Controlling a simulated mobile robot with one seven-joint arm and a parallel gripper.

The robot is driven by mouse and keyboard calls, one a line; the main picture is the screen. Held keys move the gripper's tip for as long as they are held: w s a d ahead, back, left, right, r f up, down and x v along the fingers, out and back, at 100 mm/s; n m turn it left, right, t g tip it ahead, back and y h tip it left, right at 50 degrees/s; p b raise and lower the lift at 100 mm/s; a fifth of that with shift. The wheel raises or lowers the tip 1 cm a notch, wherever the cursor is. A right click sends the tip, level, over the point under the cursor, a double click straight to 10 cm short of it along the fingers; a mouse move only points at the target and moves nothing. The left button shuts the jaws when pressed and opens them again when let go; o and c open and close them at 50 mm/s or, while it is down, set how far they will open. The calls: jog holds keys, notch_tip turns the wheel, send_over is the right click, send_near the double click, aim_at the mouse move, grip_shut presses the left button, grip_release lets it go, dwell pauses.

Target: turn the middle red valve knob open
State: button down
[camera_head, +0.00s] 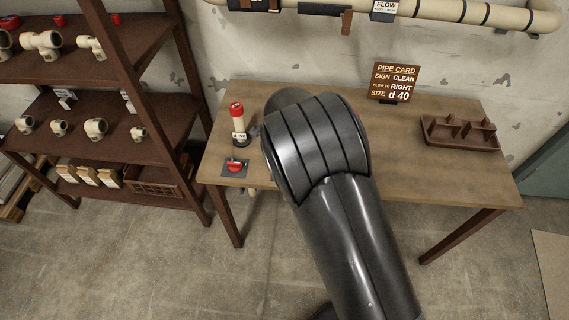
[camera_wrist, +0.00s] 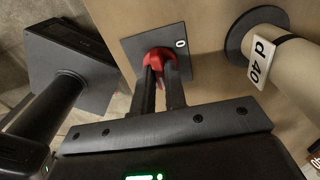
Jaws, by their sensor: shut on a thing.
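A red valve knob (camera_wrist: 160,60) on a dark square plate marked 0 (camera_wrist: 179,44) shows in the wrist view. My gripper (camera_wrist: 160,74) is shut on this knob, one finger on each side, hiding part of it. A pipe post tagged d 40 (camera_wrist: 258,62) stands to the right of the plate. In the head view my arm covers the middle of the table, so my gripper and this knob are hidden there. Another red knob (camera_head: 235,165) sits uncovered on its plate at the table's left, in front of a red-topped post (camera_head: 238,120).
The wooden table (camera_head: 445,180) carries a PIPE CARD sign (camera_head: 396,80) at the back and a brown rack (camera_head: 460,133) at the right. A shelf of fittings (camera_head: 160,106) stands left. A pipe (camera_head: 450,12) runs along the wall. The table's right front is clear.

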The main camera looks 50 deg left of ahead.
jog(key=c, duration=1.5)
grip_release()
jog(key=shift+o, duration=0.2)
notch_tip(320, 180, up, 11)
